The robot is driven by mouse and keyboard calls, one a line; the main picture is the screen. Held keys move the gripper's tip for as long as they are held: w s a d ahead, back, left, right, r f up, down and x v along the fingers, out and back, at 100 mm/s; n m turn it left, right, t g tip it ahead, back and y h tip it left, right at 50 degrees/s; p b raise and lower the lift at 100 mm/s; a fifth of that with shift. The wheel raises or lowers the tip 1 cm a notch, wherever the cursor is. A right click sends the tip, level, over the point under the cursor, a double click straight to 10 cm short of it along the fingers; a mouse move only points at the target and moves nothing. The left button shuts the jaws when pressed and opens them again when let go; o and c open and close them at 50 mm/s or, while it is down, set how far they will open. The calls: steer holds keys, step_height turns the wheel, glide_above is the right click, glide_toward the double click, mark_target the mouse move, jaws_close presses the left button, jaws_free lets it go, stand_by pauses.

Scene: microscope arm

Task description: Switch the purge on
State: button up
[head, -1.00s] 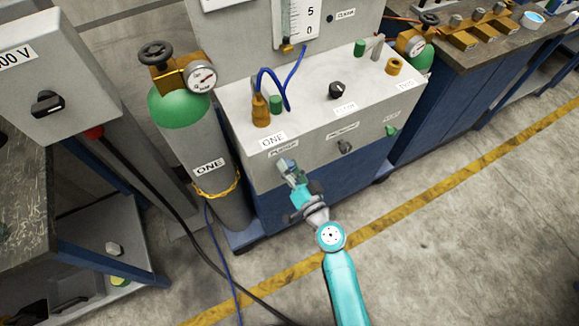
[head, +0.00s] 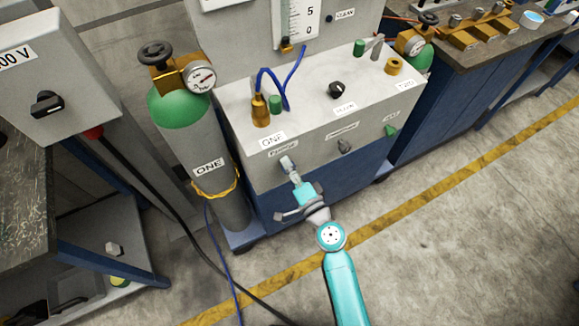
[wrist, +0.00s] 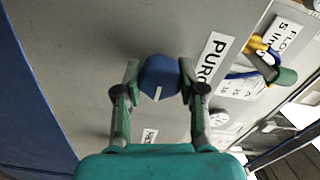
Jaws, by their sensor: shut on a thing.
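The purge knob (wrist: 158,75) is a blue rounded dial with a white pointer line, on the grey front panel (head: 318,150) of the cabinet. In the wrist view its line points toward my palm. A partly visible label starting "PURG" (wrist: 212,60) is beside it. My gripper (wrist: 159,82) is shut on the knob, one finger on each side. In the head view my gripper (head: 287,164) is at the panel's left part, under the purge label (head: 283,149), and the knob is mostly hidden behind the fingers.
A second knob (head: 344,146) and a green knob (head: 390,131) are farther right on the panel. A black knob (head: 336,90) is on top. Gas cylinder ONE (head: 213,165) stands close on the left. The floor (head: 450,220) at right is clear.

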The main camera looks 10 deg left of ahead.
stand_by(0.4)
steer(key=o, duration=1.1)
steer(key=shift+o, duration=0.2)
steer(key=shift+s+d, duration=0.1)
steer(key=v, duration=1.1)
steer(key=shift+s+d, duration=0.25)
